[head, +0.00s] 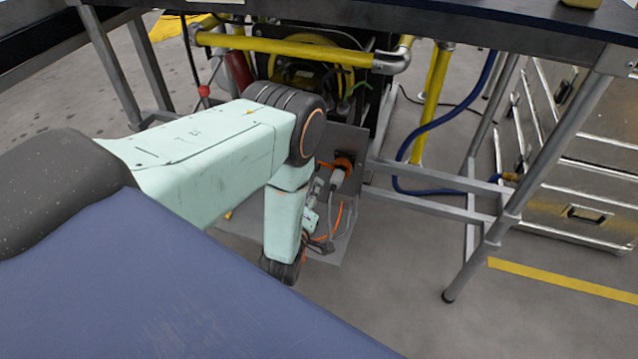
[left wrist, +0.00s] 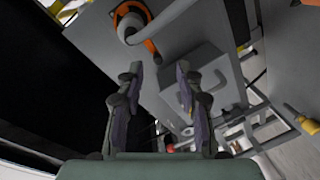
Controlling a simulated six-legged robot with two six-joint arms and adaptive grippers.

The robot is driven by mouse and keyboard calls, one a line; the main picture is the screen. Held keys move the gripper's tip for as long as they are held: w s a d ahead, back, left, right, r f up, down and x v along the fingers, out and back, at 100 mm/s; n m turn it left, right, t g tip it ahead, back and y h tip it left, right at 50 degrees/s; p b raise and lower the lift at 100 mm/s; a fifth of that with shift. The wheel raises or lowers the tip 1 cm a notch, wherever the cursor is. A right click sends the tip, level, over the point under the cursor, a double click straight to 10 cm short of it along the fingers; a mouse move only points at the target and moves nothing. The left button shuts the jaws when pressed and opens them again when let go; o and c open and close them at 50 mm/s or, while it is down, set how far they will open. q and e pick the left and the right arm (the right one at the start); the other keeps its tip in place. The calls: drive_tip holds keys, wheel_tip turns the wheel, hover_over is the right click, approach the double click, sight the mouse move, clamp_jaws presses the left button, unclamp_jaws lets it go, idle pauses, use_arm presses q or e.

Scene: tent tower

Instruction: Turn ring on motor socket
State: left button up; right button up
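The motor socket has an orange ring (head: 345,163) on a grey panel below the table, with a pale plug (head: 337,179) and its cable at it. In the left wrist view the orange ring (left wrist: 146,12) shows at the top, partly covered by the pale plug (left wrist: 130,28). My left gripper (left wrist: 158,68) is open, with two separate fingers and nothing between them. Its fingertips are below the ring in that picture, apart from it. In the head view my left arm hides part of the gripper. My right gripper is in neither view.
A table leg frame (head: 430,190) stands right of the panel, with a blue hose (head: 425,129) behind it. A yellow pipe (head: 290,46) crosses above. Metal drawers (head: 572,200) stand at right. A grey box (left wrist: 195,80) protrudes from the panel near the fingers.

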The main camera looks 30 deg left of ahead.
sight(316, 171)
use_arm(q)
drive_tip(key=shift+n+t+y, duration=0.3)
drive_tip(key=shift+n+t, duration=0.2)
drive_tip(key=shift+n, duration=0.1)
drive_tip(key=b+x, duration=0.1)
drive_tip(key=x, duration=0.1)
drive_tip(key=b+x, duration=0.1)
drive_tip(key=x, duration=0.2)
drive_tip(key=b+x, duration=0.1)
drive_tip(key=x, duration=0.2)
drive_tip(key=shift+s+a+f+b, duration=0.1)
drive_tip(key=shift+s+a+b, duration=0.1)
drive_tip(key=shift+a+b, duration=0.2)
drive_tip(key=shift+w+r, duration=0.2)
drive_tip(key=shift+w, duration=0.15)
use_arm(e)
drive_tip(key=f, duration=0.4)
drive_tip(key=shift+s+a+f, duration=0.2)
use_arm(q)
drive_tip(key=shift+a, duration=0.1)
drive_tip(key=shift+f, duration=0.1)
clamp_jaws()
